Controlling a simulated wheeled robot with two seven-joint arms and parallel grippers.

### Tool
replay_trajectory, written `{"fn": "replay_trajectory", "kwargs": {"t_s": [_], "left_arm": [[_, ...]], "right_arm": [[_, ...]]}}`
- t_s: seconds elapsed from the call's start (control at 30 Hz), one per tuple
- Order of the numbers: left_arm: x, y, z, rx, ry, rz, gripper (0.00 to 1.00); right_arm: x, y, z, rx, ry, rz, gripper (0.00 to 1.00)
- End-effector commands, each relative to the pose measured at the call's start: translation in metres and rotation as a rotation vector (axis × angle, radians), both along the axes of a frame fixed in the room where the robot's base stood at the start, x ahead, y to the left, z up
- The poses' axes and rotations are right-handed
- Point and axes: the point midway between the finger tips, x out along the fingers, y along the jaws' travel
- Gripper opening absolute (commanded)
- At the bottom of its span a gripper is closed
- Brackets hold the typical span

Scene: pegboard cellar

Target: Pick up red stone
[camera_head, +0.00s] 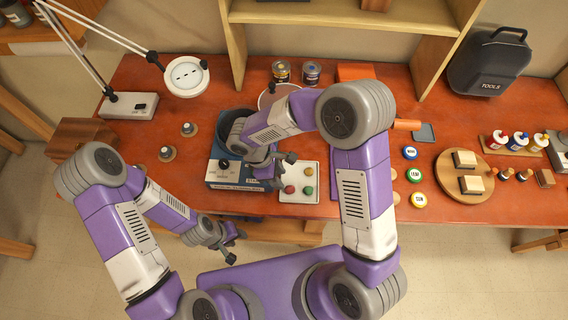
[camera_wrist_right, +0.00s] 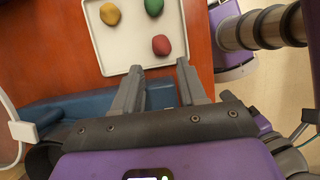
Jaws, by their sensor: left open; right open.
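The red stone (camera_head: 290,190) lies on a white tray (camera_head: 299,197) at the front of the table. It also shows in the right wrist view (camera_wrist_right: 161,44), just beyond the fingertips. A green stone (camera_head: 308,191) and a yellow stone (camera_head: 308,172) lie on the same tray, apart from it. My right gripper (camera_head: 285,170) is open and empty at the tray's left side. In the right wrist view its open fingers (camera_wrist_right: 160,66) point toward the red stone without closing around it. My left gripper (camera_head: 236,246) is open and empty, in front of the table's edge.
A blue device (camera_head: 226,172) with a dark bowl stands left of the tray, close to my right gripper. Coloured round lids (camera_head: 414,175) and a round wooden board (camera_head: 450,190) lie to the right. A lamp (camera_head: 185,76) stands at the back left.

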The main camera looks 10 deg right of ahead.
Motion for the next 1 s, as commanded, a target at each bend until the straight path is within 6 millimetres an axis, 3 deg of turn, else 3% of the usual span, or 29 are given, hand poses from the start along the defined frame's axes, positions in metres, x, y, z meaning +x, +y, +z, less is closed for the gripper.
{"fn": "replay_trajectory", "kwargs": {"t_s": [0.17, 0.63, 0.93, 1.0], "left_arm": [[-0.002, 0.000, 0.001, -0.001, 0.005, -0.001, 0.43], [-0.001, 0.000, 0.002, -0.001, 0.003, 0.000, 0.43], [-0.001, 0.000, 0.002, -0.001, 0.003, 0.000, 0.43], [-0.001, 0.000, 0.002, -0.001, 0.003, 0.000, 0.43]], "right_arm": [[0.001, -0.005, -0.003, -0.024, -0.006, 0.020, 0.41], [-0.008, -0.023, -0.060, -0.021, -0.006, 0.016, 0.41], [-0.009, -0.025, -0.064, -0.020, -0.008, 0.015, 0.41], [-0.009, -0.025, -0.064, -0.020, -0.008, 0.015, 0.30]]}}
